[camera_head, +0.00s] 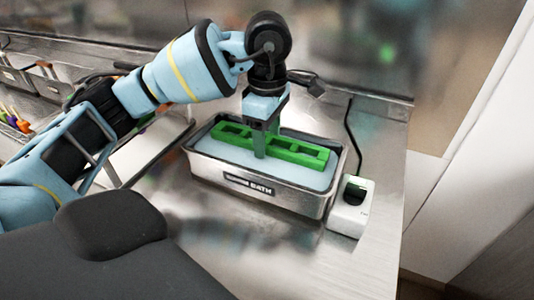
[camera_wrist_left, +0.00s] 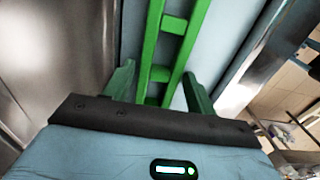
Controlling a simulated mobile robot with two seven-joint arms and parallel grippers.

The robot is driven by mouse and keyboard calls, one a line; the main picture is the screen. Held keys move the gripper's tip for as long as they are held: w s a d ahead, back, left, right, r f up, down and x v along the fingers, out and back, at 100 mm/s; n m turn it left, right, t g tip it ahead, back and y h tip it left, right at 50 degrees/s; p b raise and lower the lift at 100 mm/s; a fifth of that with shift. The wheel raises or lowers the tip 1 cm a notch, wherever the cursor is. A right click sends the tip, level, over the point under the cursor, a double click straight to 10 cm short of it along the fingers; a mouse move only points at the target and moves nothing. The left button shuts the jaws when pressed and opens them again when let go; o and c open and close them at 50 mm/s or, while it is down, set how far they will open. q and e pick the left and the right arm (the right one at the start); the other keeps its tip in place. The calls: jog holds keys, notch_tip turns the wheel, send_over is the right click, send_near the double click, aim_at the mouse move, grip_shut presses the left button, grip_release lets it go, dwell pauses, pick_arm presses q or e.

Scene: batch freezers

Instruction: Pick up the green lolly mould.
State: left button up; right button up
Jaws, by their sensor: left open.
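The green lolly mould (camera_head: 300,152) is a long frame with square openings. It lies in the pale liquid of a metal bath (camera_head: 262,191) labelled "BATH" in the head view. My left gripper (camera_head: 261,150) points down into the bath at the mould's middle. In the left wrist view the mould (camera_wrist_left: 168,55) runs away between the two green-looking fingers of my left gripper (camera_wrist_left: 160,92). The fingers are apart, one on each side of the mould, with visible gaps. Whether the fingertips touch the liquid is hard to tell. My right gripper is not in view.
A small white device (camera_head: 350,208) with a dark top stands on the metal counter (camera_head: 300,262) right of the bath. A dark cable runs behind it. A tray edge lies left of the bath, under my left arm. The counter in front is clear.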

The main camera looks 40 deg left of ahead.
pick_arm(q)
jog(key=shift+f, duration=1.1)
jog(key=c, duration=0.9)
jog(key=shift+r, duration=0.1)
notch_tip(320, 180, up, 10)
jog(key=shift+f+p, duration=0.1)
jog(key=shift+p, duration=0.4)
